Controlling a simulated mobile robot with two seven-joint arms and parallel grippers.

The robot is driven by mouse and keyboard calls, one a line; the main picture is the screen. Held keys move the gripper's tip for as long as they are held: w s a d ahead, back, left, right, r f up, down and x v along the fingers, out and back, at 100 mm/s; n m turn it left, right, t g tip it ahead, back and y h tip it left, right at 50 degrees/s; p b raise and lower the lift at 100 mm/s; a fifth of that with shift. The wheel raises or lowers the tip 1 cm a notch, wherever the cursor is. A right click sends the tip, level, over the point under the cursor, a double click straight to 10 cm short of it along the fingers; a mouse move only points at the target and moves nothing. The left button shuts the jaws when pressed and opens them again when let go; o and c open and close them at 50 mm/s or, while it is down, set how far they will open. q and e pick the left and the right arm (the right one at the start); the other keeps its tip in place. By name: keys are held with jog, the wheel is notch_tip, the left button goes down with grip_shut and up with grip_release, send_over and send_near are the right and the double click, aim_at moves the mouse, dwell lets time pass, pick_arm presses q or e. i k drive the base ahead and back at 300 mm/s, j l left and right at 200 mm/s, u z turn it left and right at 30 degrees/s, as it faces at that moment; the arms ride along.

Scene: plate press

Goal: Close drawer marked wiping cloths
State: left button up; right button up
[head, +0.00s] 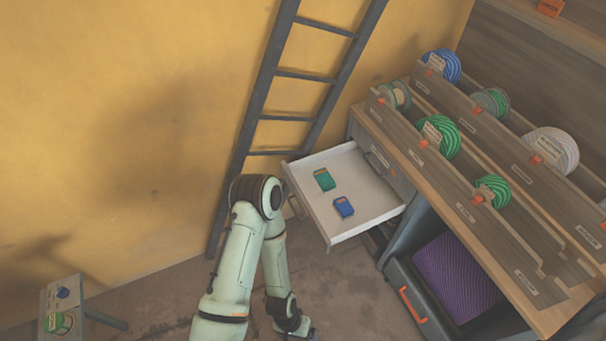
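A white drawer (370,222) is pulled out from the left end of the wooden bench unit. A green packet (324,180) and a blue packet (344,207) lie in it. A lower dark drawer (396,272) with an orange handle (413,305) also stands out and holds a purple ridged item (455,276). I cannot read which drawer is marked wiping cloths. My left arm bends in front of the white drawer's left side. My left gripper is at the bottom edge, mostly cut off, and its fingers cannot be made out. My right gripper is out of view.
The bench top (512,280) carries tilted dividers with several blue, green and white spools. A dark ladder (262,92) leans on the yellow wall behind the white drawer. A small stand (50,300) is at the lower left. Floor is clear between.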

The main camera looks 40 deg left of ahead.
aim_at(374, 201)
jog(key=j+u, duration=0.1)
jog(key=u, duration=0.25)
jog(key=j+u, duration=0.15)
jog(key=u, duration=0.2)
jog(key=j+u, duration=0.15)
jog(key=u, duration=0.15)
jog(key=i+l+z, duration=0.15)
jog(key=z, duration=0.15)
jog(key=i+l+z, duration=0.15)
jog(key=z, duration=0.2)
jog(key=i+l, duration=0.05)
